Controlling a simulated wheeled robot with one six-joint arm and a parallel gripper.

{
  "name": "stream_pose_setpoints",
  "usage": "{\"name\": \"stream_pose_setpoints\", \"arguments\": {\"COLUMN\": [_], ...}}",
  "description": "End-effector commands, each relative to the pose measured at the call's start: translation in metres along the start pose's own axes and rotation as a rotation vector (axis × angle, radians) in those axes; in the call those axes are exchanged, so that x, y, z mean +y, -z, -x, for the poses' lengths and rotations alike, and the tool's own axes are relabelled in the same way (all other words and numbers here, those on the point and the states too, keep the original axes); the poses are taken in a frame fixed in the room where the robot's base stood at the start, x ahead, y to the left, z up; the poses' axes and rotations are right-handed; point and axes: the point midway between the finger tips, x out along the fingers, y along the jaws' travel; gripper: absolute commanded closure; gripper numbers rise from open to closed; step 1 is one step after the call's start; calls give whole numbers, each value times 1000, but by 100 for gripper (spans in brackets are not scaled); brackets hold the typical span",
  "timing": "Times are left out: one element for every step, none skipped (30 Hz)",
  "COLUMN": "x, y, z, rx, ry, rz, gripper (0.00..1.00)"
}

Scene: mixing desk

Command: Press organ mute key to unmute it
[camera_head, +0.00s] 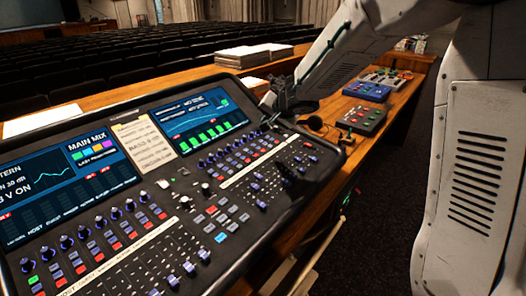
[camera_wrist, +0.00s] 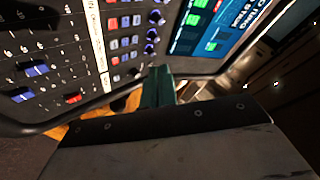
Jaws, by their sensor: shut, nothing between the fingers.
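The mixing desk (camera_head: 160,172) fills the lower left of the head view, with rows of knobs, faders and small red, grey and blue keys. Red keys show in the head view (camera_head: 212,209) and in the wrist view (camera_wrist: 111,23). The labels beside them are too small to read, so I cannot tell which is the organ mute key. My gripper (camera_head: 270,110) is above the desk's far right edge, near the right screen (camera_head: 203,122). In the wrist view its dark green fingers (camera_wrist: 160,78) are shut together, empty, with the key rows ahead of them.
Headphones (camera_head: 316,124) and small pedal boxes (camera_head: 362,118) sit on the wooden counter right of the desk. Paper stacks (camera_head: 243,54) lie behind. Rows of seats fill the background.

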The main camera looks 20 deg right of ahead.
Motion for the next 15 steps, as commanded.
{"name": "stream_pose_setpoints", "arguments": {"x": [0,1,1,2,3,4,5,6,8,10,11,14,15,17,20], "y": [0,-1,-1,-2,-3,-4,-5,-6,-8,-9,-11,-14,-16,-17,-20], "z": [0,-1,-2,-2,-4,-5,-7,-8,-11,-12,-15,-18,-20,-23,-26], "rx": [0,0,-1,-1,-1,-1,-1,-1,-1,-1,0,-2,-2,-2,-2], "ry": [0,0,0,-1,-1,-1,-1,-1,-1,-2,-2,-2,-2,-1,-2], "rz": [-1,-1,0,-1,-1,-2,-2,-2,-3,-3,-3,-3,-3,-3,-3], "gripper": [100,100,100,100,100,100,100,100,100,100,100,100,100,100,100]}}
